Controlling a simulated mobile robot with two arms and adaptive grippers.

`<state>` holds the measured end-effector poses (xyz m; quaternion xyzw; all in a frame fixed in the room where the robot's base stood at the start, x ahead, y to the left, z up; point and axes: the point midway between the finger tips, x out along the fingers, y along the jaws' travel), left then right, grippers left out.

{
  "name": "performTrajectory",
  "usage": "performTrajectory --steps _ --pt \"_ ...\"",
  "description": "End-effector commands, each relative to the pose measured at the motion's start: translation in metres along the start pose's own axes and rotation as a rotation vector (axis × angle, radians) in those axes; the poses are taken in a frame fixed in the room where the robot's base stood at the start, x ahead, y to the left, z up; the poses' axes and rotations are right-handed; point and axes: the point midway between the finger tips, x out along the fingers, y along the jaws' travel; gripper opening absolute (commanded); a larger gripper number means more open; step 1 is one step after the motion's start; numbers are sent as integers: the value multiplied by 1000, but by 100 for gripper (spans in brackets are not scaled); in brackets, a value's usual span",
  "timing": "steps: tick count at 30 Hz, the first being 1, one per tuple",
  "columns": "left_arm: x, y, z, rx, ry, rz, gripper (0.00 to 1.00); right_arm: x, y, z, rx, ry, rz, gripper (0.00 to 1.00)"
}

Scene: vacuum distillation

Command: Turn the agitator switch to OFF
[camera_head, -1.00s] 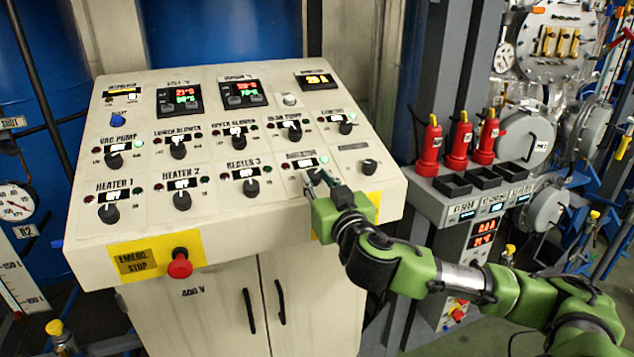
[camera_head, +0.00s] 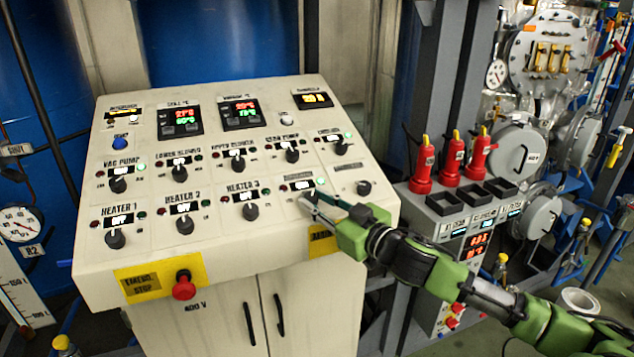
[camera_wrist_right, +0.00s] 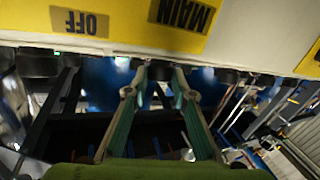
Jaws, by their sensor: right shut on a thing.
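The agitator switch's small display and label (camera_head: 302,185) are in the lower row of the sloped control panel, fourth from the left. Its dark knob is mostly hidden by the fingers of my right gripper (camera_head: 318,203) in the head view. The gripper is shut on the knob, with its green hand to the lower right. In the right wrist view, the two fingers of my right gripper (camera_wrist_right: 158,85) stand on either side of a dark knob (camera_wrist_right: 160,70). The knob's pointer direction cannot be read. My left gripper is not in view.
The control panel (camera_head: 90,255) has several other knobs, with the heater 3 knob (camera_head: 250,212) just left of the gripper. A red emergency stop (camera_head: 184,287) is at the lower left.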

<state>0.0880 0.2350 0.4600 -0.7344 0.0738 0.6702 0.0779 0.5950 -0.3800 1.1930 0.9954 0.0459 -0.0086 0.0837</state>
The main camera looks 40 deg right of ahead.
Motion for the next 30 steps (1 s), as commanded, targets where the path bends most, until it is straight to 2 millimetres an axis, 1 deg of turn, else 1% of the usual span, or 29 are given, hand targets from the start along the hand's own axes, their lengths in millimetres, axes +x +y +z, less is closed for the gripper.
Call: performTrajectory --steps 1,5,12,16,20,25,30 --pt "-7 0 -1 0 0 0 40 -1 1 -3 -10 1 -18 2" --pt "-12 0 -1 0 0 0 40 -1 2 -1 -33 4 -69 2" --pt "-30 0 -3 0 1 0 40 0 6 -2 -86 8 -197 2" --pt "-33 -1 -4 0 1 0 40 0 6 0 -117 13 -278 2" --pt "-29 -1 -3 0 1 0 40 1 7 2 -139 19 -337 2" --pt "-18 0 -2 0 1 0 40 2 7 3 -160 24 -396 2" --pt "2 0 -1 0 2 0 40 2 10 6 -182 29 -443 2"
